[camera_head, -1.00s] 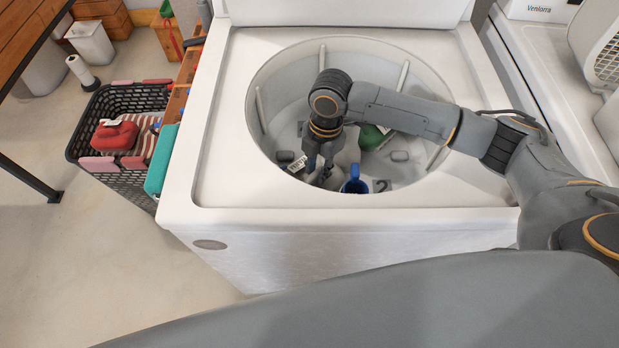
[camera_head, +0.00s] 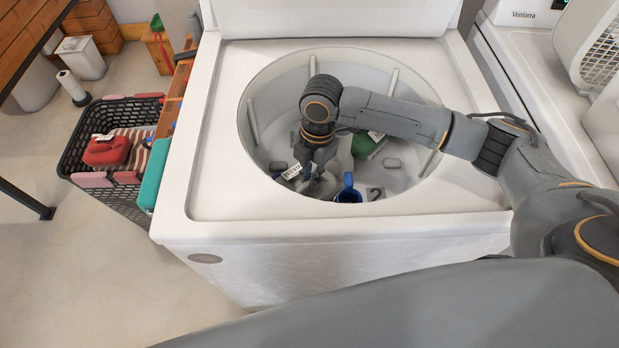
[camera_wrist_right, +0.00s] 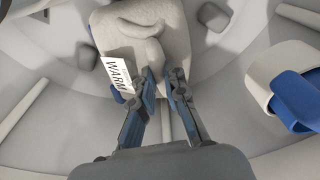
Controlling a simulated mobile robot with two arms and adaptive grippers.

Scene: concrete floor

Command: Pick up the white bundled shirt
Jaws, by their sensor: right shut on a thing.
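The white bundled shirt (camera_wrist_right: 143,35) lies inside the washer drum, with a white tag reading "WARM" (camera_wrist_right: 116,74) beside the fingers. My right gripper (camera_wrist_right: 160,78) reaches down into the drum and is shut on a fold of the shirt in the right wrist view. In the head view my right gripper (camera_head: 310,172) is near the drum's front left part, and the shirt is mostly hidden behind it. The left gripper is not in view.
The drum (camera_head: 255,120) also holds a blue-and-white item (camera_head: 348,190) and a green item (camera_head: 366,146). A black basket (camera_head: 85,140) with a red item (camera_head: 107,151) stands left of the washer (camera_head: 178,190). The drum's walls surround my right gripper.

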